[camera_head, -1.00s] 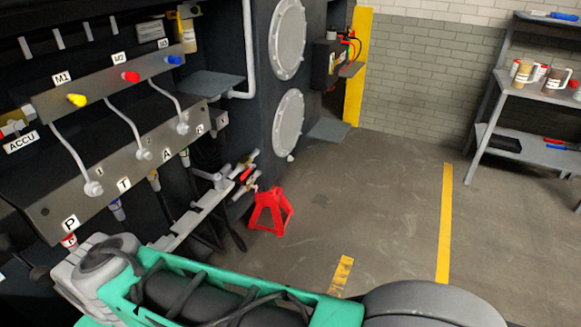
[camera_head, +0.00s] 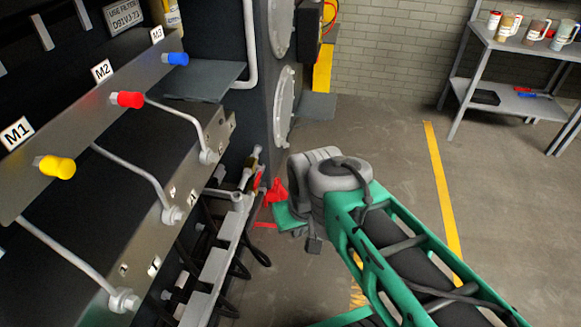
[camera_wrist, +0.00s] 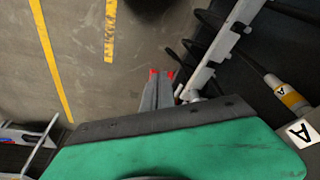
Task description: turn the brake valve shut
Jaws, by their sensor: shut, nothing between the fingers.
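A group of small valves (camera_head: 251,176) with a red lever sits at the far end of the light metal rail, low beside the chassis, in the head view. I cannot tell for sure which of them is the brake valve. My gripper (camera_wrist: 161,73) shows in the wrist view as two slim grey fingers with red tips, close together, with nothing between them. It points over the floor, just left of the rail (camera_wrist: 222,48), apart from it. In the head view my wrist is right of the valves, and the fingers are not clearly seen.
The chassis panel at left carries yellow (camera_head: 54,167), red (camera_head: 127,99) and blue (camera_head: 176,59) knobs with bent pipes. Black hoses (camera_head: 240,258) hang below the rail. A red jack stand (camera_head: 277,190) is partly hidden behind my wrist. A shelf (camera_head: 510,95) stands far right; open floor lies between.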

